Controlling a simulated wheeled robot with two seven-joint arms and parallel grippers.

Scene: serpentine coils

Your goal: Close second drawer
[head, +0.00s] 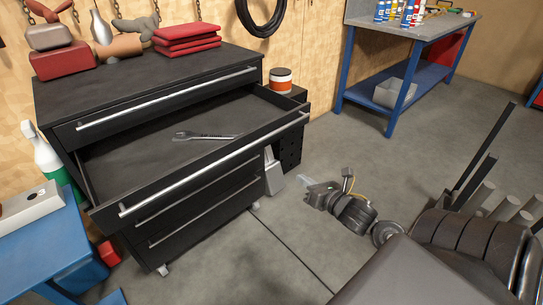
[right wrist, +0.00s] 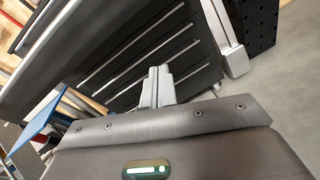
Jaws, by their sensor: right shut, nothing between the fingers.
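The black tool cabinet (head: 160,56) stands against the wall in the head view. Its second drawer (head: 110,160) is pulled far out, and a wrench (head: 205,135) lies in it. The drawer's long silver handle (head: 220,164) runs along its front. The other drawers look closed. My right gripper (head: 308,184) is to the right of the drawer front, lower in the picture and apart from it. In the right wrist view its fingers (right wrist: 157,86) are shut and empty, with the lower drawer fronts behind them. My left gripper is not in view.
A blue stand (head: 40,240) is at the left. A pale grey object (head: 272,175) stands on the floor beside the cabinet. A black perforated unit (head: 290,140) bears an orange-and-white can (head: 281,79). A blue workbench (head: 415,40) is at the back right. Floor between is clear.

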